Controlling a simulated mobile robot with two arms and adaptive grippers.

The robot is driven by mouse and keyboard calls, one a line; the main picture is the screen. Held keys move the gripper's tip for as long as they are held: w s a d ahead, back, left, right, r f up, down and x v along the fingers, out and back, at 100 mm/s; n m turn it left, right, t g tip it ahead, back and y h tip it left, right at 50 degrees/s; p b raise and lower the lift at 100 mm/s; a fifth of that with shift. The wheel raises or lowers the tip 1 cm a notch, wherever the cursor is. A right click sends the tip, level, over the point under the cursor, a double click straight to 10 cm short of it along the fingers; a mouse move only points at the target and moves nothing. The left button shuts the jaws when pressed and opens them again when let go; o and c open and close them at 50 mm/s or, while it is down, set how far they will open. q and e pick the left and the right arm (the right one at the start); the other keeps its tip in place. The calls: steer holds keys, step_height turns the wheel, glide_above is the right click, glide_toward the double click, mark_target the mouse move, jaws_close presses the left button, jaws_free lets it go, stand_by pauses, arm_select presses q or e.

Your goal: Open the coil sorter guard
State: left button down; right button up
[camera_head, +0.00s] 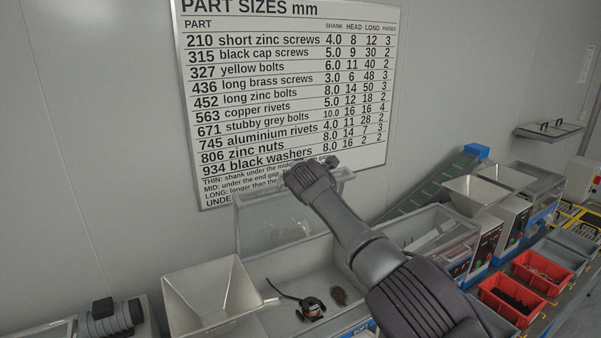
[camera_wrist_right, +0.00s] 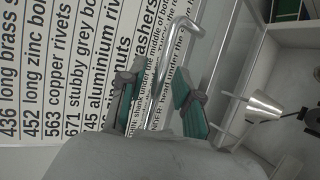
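The coil sorter guard (camera_head: 270,222) is a clear panel in a pale frame. It stands raised and steeply tilted at the back of the sorter box (camera_head: 352,318), whose top is uncovered. My right gripper (camera_head: 322,166) is at the guard's top edge, partly hidden by my own wrist. In the right wrist view a bent metal rod (camera_wrist_right: 168,65), apparently the guard's handle, passes between the green-padded fingers of the right gripper (camera_wrist_right: 158,103). The fingers are apart with gaps beside the rod. My left gripper is not in view.
A white hopper (camera_head: 210,298) stands at the box's left. Red bins (camera_head: 512,300) and other machines stand at right. A parts sign (camera_head: 290,90) hangs behind.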

steer(key=shift+r, duration=0.1)
stand_by(0.3)
steer(key=shift+s+r, duration=0.2)
steer(key=shift+s, duration=0.4)
steer(key=v, duration=1)
steer(key=shift+s+d, duration=0.15)
steer(key=shift+s, duration=0.2)
